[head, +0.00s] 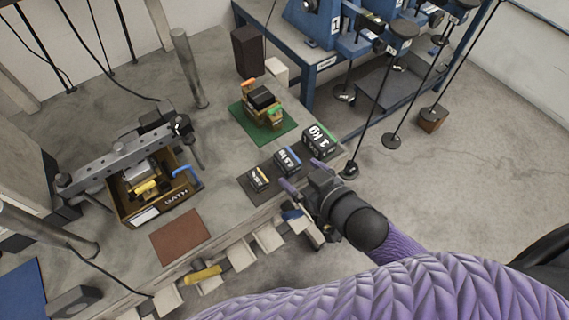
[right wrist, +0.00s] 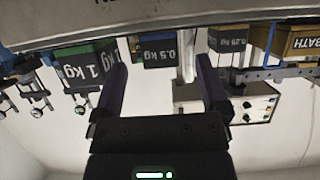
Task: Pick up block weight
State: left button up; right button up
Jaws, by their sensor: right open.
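Three dark block weights stand in a row near the table's front edge: the 1 kg block (head: 319,141), the 0.5 kg block (head: 288,161) and the smaller 0.25 kg block (head: 259,178). My right gripper (head: 291,203) is open and empty in front of the row, apart from the blocks. The right wrist view is upside down. There the 0.5 kg block (right wrist: 161,50) shows between the two open fingers (right wrist: 162,75), beyond their tips. The 1 kg block (right wrist: 88,66) is left of them and the 0.25 kg block (right wrist: 228,42) right. My left gripper is not in view.
A crate marked BATH (head: 165,212) stands under a metal lever bar (head: 130,155) on the left. A green mat (head: 247,128) carries a small loaded stand. A bare brown mat (head: 180,237) lies in front. A blue frame with hanging weights (head: 392,140) stands at right.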

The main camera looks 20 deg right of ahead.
aim_at(295, 168)
jog(key=x, duration=0.3)
jog(key=b+x, duration=0.1)
jog(key=x, duration=0.1)
jog(key=shift+w+a+r, duration=0.1)
jog(key=shift+w+r, duration=0.1)
jog(key=shift+w, duration=0.05)
grip_shut()
